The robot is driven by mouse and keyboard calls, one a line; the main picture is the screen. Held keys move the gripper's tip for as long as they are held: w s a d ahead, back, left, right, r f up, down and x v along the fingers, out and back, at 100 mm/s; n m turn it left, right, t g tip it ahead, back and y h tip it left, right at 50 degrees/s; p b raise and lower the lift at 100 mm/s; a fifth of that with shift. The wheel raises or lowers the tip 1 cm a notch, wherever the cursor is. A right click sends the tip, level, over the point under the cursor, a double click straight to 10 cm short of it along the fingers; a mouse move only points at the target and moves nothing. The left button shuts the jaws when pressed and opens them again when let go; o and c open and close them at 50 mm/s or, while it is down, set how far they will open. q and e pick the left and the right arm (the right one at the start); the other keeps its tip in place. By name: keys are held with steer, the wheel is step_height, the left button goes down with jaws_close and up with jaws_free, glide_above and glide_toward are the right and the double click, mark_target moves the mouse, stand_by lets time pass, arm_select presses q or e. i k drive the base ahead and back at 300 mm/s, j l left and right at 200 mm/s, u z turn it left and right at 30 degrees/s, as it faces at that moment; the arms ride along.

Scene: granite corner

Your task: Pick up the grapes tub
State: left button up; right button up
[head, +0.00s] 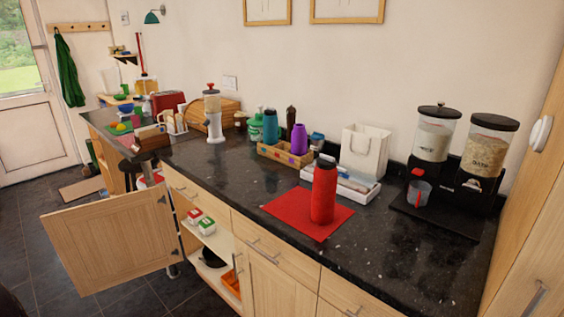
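Two small white tubs stand on a shelf inside the open base cabinet under the counter. One tub has a red top (195,215) and the other, just to its right and nearer, has a green top (207,227). Their labels are too small to read, so I cannot tell which, if either, is the grapes tub. Neither of my grippers is in the head view.
The cabinet door (112,240) stands wide open to the left of the shelf. A dark pan (211,259) and an orange item (231,284) lie lower inside. A red bottle (323,192) stands on a red mat (283,212) on the dark counter (375,258).

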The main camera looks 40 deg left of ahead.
mark_target(195, 215)
steer(key=j, duration=1.5)
steer(key=j+z, duration=0.1)
steer(key=j, duration=0.45)
steer(key=k+j+z, duration=0.1)
steer(key=j, duration=0.45)
steer(key=k+j, duration=0.15)
steer(key=j, duration=0.4)
steer(key=k+j+z, duration=0.2)
steer(key=k+j, duration=0.25)
steer(key=j, duration=0.3)
steer(key=k+j+z, duration=0.15)
steer(key=k+j, duration=0.3)
steer(key=j, duration=0.25)
steer(key=k+j+z, duration=0.2)
steer(key=k+j, duration=0.55)
steer(key=j, duration=0.2)
steer(key=k+j+z, duration=0.1)
steer(key=k+j, duration=0.15)
steer(key=j, duration=0.2)
